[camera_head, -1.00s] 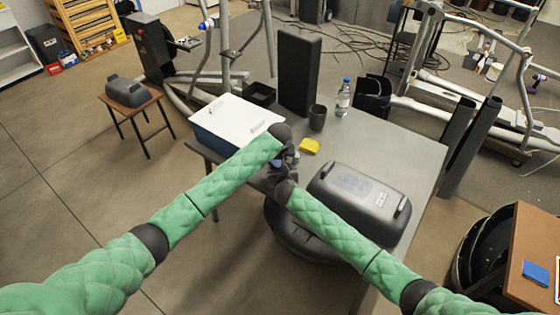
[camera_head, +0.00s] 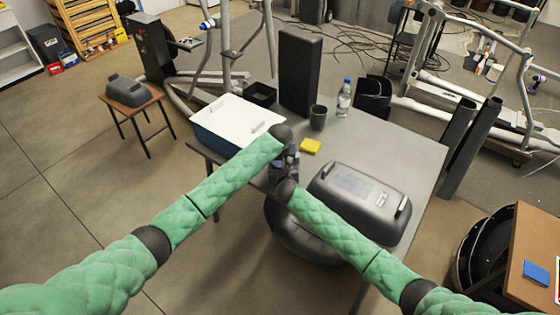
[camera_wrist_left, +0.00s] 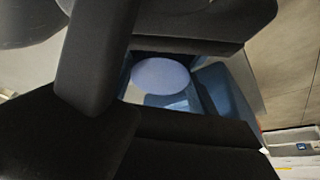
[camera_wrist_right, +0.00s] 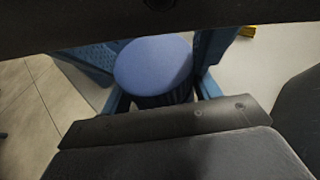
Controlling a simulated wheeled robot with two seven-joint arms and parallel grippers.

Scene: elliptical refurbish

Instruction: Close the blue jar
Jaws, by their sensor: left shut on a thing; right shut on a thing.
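Both grippers meet over the near edge of the grey table (camera_head: 400,143), close together. My left gripper (camera_head: 288,149) hides most of what it holds. In the left wrist view a smooth pale blue round face (camera_wrist_left: 160,75), part of the blue jar or its lid, lies between the blue fingers. My right gripper (camera_head: 283,174) is just below it in the picture. In the right wrist view its blue fingers are shut on a blue round piece (camera_wrist_right: 153,62) with a dark ribbed side, which looks like the lid. The join between jar and lid is hidden.
A white-lidded blue bin (camera_head: 234,118) stands left of the grippers. A yellow sponge (camera_head: 310,146), grey mug (camera_head: 318,117), bottle (camera_head: 344,97) and tall black box (camera_head: 299,75) are behind. A grey plastic cover (camera_head: 358,196) fills the right front. The table's back right is clear.

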